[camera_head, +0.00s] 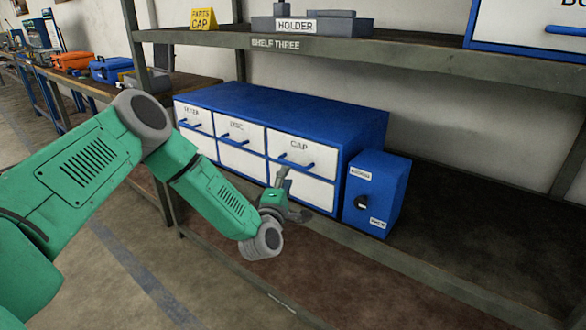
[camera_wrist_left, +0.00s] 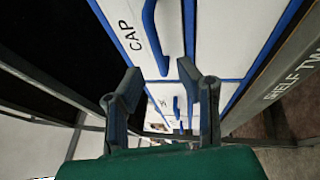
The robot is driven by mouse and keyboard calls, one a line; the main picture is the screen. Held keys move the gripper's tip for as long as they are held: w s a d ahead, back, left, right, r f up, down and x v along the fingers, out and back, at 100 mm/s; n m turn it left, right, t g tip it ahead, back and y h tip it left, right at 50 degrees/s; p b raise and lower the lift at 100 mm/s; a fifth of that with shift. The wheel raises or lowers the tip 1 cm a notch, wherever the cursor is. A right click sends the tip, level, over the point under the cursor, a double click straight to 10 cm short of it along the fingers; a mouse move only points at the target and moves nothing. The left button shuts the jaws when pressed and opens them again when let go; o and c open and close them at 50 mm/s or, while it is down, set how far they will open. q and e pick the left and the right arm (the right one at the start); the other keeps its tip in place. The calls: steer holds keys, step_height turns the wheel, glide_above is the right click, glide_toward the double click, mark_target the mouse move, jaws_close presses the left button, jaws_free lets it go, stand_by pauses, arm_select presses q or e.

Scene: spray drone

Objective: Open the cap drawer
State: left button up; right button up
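The cap drawer (camera_head: 304,152) is the top right drawer of a blue cabinet (camera_head: 285,108) with white drawer fronts, and it looks closed. Its blue handle (camera_head: 296,162) runs across the front below the CAP label. In the left wrist view the drawer front (camera_wrist_left: 118,12) and handle (camera_wrist_left: 152,28) appear turned sideways, ahead of the fingers. My left gripper (camera_head: 284,180) is in front of the cabinet, just below the handle in the picture. In the left wrist view its fingers (camera_wrist_left: 159,72) are apart with nothing between them. My right gripper is not in view.
A blue box (camera_head: 378,190) with a dark knob stands just right of the cabinet. A shelf (camera_head: 400,58) marked SHELF THREE runs overhead, carrying a grey holder (camera_head: 312,25). The shelf surface right of the blue box is bare.

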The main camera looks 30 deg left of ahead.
mark_target(292, 164)
arm_select(q)
steer(key=b+x, duration=0.1)
steer(key=x, duration=0.4)
steer(key=shift+w+d+r, duration=0.1)
steer(key=shift+w+r, duration=0.05)
steer(key=shift+w, duration=0.05)
steer(key=shift+w+a, duration=0.4)
steer(key=shift+a, duration=0.2)
steer(key=shift+d, duration=0.2)
steer(key=shift+c, duration=0.5)
steer(key=shift+d, duration=0.25)
jaws_close()
